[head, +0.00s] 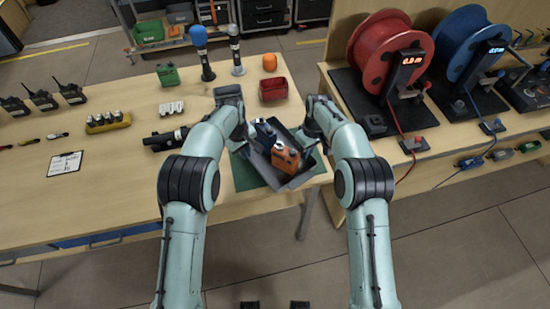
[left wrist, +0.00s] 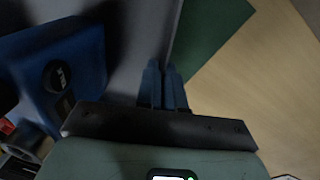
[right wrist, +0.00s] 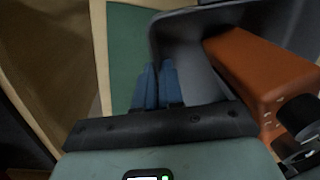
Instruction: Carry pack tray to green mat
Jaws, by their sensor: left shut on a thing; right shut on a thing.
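The grey pack tray (head: 262,164) is at the table's front edge between my arms, over the green mat (head: 242,174). It holds an orange pack (head: 286,158) and a dark blue pack (head: 265,133). The tray looks slightly tilted in the head view; I cannot tell whether it touches the mat. My left gripper (head: 250,135) is shut on its left wall. In the left wrist view the blue fingers (left wrist: 163,85) pinch the wall, with mat (left wrist: 215,35) beyond. My right gripper (head: 305,137) is shut on its right wall; the orange pack (right wrist: 262,70) is close by.
Red (head: 385,50) and blue cable reels (head: 470,45) stand on the right table.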

